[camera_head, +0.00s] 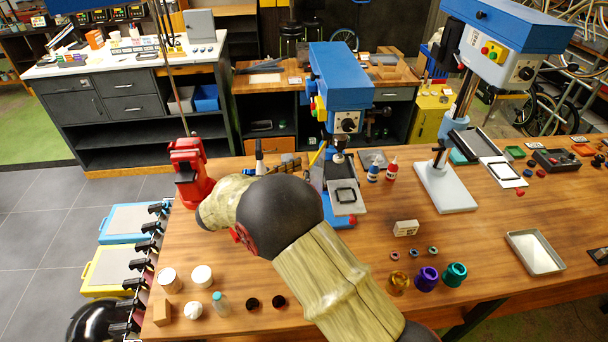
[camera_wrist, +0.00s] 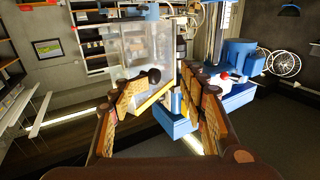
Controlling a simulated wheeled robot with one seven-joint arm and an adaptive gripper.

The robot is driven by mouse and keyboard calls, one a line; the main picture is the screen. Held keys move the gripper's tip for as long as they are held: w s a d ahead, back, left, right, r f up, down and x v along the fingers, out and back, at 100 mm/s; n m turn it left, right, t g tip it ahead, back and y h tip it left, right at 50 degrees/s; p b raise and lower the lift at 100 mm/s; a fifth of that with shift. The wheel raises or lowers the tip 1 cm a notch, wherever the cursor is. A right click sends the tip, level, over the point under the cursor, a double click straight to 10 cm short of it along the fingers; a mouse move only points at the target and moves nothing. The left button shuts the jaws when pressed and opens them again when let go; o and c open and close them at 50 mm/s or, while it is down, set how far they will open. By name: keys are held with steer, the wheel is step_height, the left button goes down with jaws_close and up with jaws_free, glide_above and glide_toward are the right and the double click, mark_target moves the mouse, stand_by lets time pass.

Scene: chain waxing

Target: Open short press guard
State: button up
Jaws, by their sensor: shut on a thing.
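The short press (camera_head: 338,85) is blue and stands on the wooden bench, with a grey plate at its foot. Its guard (camera_wrist: 145,50) is a clear panel with a yellow lower edge and a black knob (camera_wrist: 154,76). In the head view the guard's yellow edge (camera_head: 318,154) shows slanted beside the press column. My gripper (camera_wrist: 165,82) is shut on the guard at the black knob, which lies between the fingers; the exact contact is unclear. In the head view my arm hides most of the gripper.
A taller blue press (camera_head: 510,45) stands to the right on a white base. A red vise (camera_head: 190,170) is left of my arm. Jars, bottles and coloured cups (camera_head: 427,278) stand at the front. Bench space right of my arm is partly clear.

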steer(key=w+a, duration=0.1)
steer(key=a, duration=0.5)
steer(key=shift+w, duration=0.4)
steer(key=shift+a, duration=0.15)
stand_by(0.5)
steer(key=v, duration=1.2)
steer(key=shift+f, duration=0.1)
steer(key=shift+c, duration=0.3)
